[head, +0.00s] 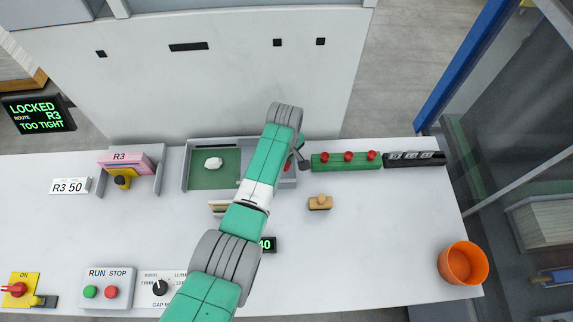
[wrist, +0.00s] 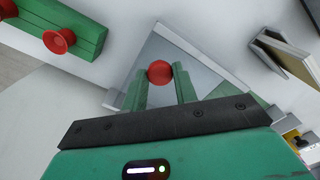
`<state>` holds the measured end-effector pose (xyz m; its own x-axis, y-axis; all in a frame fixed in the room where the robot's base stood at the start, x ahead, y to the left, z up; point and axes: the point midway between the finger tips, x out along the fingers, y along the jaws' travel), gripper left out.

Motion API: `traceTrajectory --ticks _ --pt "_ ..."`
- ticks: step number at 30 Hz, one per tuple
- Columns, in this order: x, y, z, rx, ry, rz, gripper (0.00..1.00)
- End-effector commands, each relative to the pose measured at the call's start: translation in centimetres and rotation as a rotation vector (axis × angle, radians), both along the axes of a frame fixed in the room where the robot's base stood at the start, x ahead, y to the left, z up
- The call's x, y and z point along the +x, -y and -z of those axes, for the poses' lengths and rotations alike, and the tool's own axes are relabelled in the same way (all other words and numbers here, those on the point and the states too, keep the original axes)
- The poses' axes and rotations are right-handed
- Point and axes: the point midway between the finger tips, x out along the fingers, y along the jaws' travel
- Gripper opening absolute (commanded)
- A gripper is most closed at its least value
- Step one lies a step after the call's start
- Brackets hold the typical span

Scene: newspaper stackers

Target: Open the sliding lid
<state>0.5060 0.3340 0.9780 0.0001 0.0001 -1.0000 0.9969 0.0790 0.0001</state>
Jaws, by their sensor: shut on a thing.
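A shallow grey tray (head: 186,178) stands at the back middle of the table. Its left part is uncovered, showing a green floor with a white crumpled lump (head: 213,164) on it. A grey sliding lid (head: 287,180) covers the right part; its middle is hidden behind my arm in the head view. In the wrist view the lid (wrist: 205,75) fills the centre, with a red knob (wrist: 159,71) on it. My gripper (wrist: 160,80) is shut on the red knob, one green finger on each side. In the head view my gripper (head: 293,160) is at the lid's right end.
A green bar with red knobs (head: 346,161) and a black counter (head: 414,159) stand right of the tray. A wooden block (head: 320,203) lies in front, an orange cup (head: 463,263) at front right. A pink stack (head: 126,160) stands left. A sign (head: 38,114) reads "LOCKED R3 TOO TIGHT".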

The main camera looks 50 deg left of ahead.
Motion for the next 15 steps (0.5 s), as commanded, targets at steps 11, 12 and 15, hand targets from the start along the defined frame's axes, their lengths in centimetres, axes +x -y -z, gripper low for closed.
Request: traceTrajectory --ticks 11,12,15 --pt "0.01 -0.08 -0.01 -0.001 0.000 -0.007 0.00" --pt "0.01 -0.08 -0.01 -0.001 0.000 -0.006 0.34" --pt "0.01 -0.09 -0.01 -0.001 0.000 -0.006 0.50"
